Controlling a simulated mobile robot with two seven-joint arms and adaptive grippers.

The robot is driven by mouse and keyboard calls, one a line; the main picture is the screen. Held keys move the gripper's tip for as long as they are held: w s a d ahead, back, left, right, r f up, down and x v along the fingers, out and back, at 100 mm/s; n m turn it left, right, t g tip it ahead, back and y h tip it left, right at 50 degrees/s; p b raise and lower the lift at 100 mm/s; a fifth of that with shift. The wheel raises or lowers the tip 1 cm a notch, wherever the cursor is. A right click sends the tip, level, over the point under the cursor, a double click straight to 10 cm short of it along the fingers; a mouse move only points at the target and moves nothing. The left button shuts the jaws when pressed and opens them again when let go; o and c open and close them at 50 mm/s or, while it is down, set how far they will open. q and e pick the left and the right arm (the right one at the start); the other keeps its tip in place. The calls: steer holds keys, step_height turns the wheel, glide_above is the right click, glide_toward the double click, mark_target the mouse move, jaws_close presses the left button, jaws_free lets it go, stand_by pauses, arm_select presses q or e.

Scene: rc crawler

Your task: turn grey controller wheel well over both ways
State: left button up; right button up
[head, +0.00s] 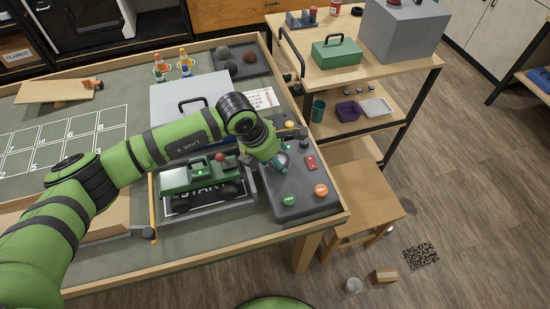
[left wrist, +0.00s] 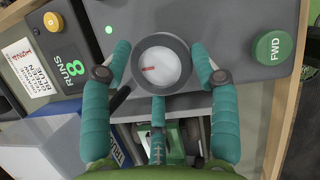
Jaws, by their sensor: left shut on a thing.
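The grey controller wheel (left wrist: 161,88) is a dark grey ring around a pale face with a short red mark, which points left in the left wrist view. It sits on the grey controller box (head: 300,208). My left gripper (left wrist: 160,56) has its teal fingers on either side of the wheel and is shut on it. In the head view the left gripper (head: 281,163) reaches down onto the box and largely hides the wheel. The green crawler (head: 188,178) stands on the START pad left of the box. My right gripper is not in view.
The box carries a green FWD button (head: 289,199), an orange button (head: 321,190) and a red switch (head: 311,162). A grey case (head: 188,92) with a black handle lies behind my left arm. A wooden stool (head: 365,200) stands right of the table.

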arm_select(q)
steer(key=o, duration=1.1)
steer(key=shift+s+d, duration=0.1)
steer(key=shift+d, duration=0.15)
steer(key=shift+a+r, duration=0.1)
steer(key=shift+a+r, duration=0.1)
steer(key=shift+r, duration=0.05)
steer(key=v, duration=1.1)
steer(key=shift+r, duration=0.25)
steer(key=shift+s, duration=0.1)
